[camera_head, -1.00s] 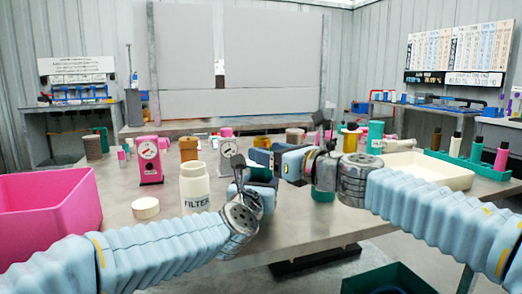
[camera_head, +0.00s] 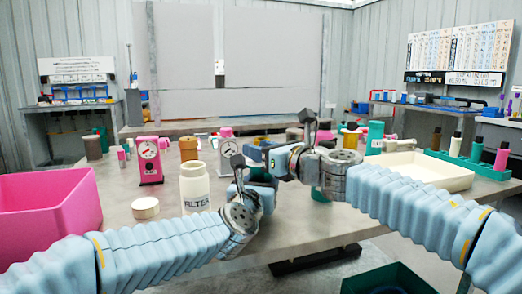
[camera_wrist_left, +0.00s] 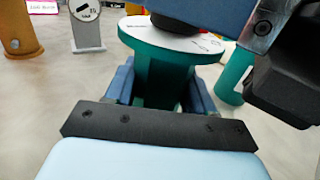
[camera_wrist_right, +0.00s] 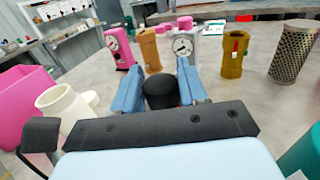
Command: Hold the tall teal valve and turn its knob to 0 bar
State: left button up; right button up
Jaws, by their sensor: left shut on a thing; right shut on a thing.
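The tall teal valve (camera_wrist_left: 165,75) stands between the fingers of my left gripper (camera_wrist_left: 160,92), which is shut on its body. In the head view, my grippers mostly hide the valve. Its pale top dial (camera_wrist_left: 170,38) is partly covered, and I cannot read the knob's setting.
A white filter bottle (camera_head: 194,187) and its lid (camera_head: 145,208) stand left of my left gripper. A pink bin (camera_head: 45,205) is at far left. A pink gauge unit (camera_head: 149,160) stands behind. A cream tray (camera_head: 425,172) and teal rack (camera_head: 470,165) are at right.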

jog(key=m+t+h, duration=0.2)
jog(key=shift+s+a+h, duration=0.1)
jog(key=shift+a+h, duration=0.15)
jog(key=shift+h, duration=0.15)
jog(key=shift+d+m+t+h, duration=0.15)
jog(key=shift+m+t+h, duration=0.25)
jog(key=shift+m+h, duration=0.45)
jog(key=shift+d+m+t+h, duration=0.1)
jog(key=shift+m+t+h, duration=0.4)
jog(key=shift+h, duration=0.55)
jog(key=o, duration=0.9)
jog(key=shift+o, duration=0.2)
jog(key=v, duration=1.2)
jog(key=shift+d+r, duration=0.1)
